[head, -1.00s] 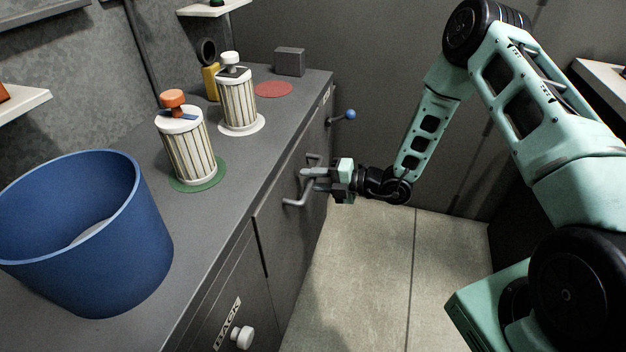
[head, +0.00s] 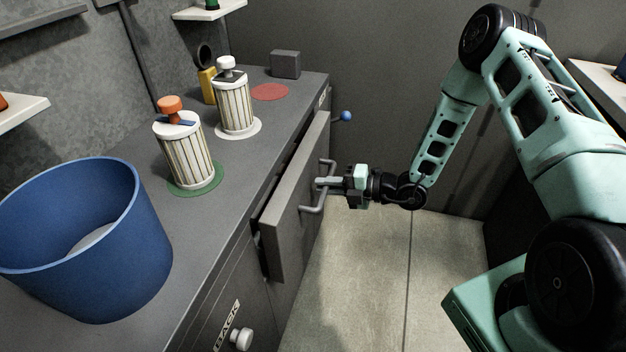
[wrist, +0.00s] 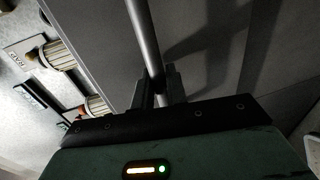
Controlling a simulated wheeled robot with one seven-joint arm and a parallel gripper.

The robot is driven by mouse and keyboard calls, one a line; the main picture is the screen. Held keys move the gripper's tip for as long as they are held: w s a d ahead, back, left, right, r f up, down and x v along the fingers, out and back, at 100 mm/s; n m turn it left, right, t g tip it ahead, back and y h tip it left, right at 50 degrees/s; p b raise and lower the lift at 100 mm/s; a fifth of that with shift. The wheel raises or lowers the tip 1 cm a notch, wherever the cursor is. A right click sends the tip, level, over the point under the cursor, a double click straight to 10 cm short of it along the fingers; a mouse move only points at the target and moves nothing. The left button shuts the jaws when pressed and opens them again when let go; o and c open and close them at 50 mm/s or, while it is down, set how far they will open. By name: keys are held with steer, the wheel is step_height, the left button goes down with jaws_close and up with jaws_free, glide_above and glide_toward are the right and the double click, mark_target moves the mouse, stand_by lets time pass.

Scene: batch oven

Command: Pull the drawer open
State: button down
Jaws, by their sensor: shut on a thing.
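The grey drawer (head: 290,212) stands partly out from the front of the counter, with a dark gap behind its front panel. A grey bar handle (head: 312,209) is fixed to the panel. My gripper (head: 322,183) is shut on this handle from the right side. In the wrist view the handle (wrist: 146,40) runs down between the two fingers of my gripper (wrist: 160,90). The inside of the drawer is hidden in the head view.
On the counter (head: 235,195) stand a blue bin (head: 90,245), a striped canister with an orange knob (head: 185,150), one with a white knob (head: 236,105) and a grey block (head: 286,64). A blue ball knob (head: 346,116) juts out beyond the drawer. The floor (head: 365,270) is clear.

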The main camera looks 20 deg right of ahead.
steer(key=f+p+v, duration=0.1)
steer(key=f+v, duration=0.1)
steer(key=v, duration=0.9)
steer(key=f+p+v, duration=0.2)
steer(key=v, duration=1)
steer(key=shift+s+d+f, duration=0.25)
steer(key=shift+s+d, duration=0.25)
steer(key=shift+d, duration=0.1)
steer(key=c, duration=1.5)
jaws_free()
steer(key=v, duration=1.7)
steer(key=shift+b, duration=0.4)
steer(key=shift+s+d, duration=0.1)
steer(key=shift+s, duration=0.05)
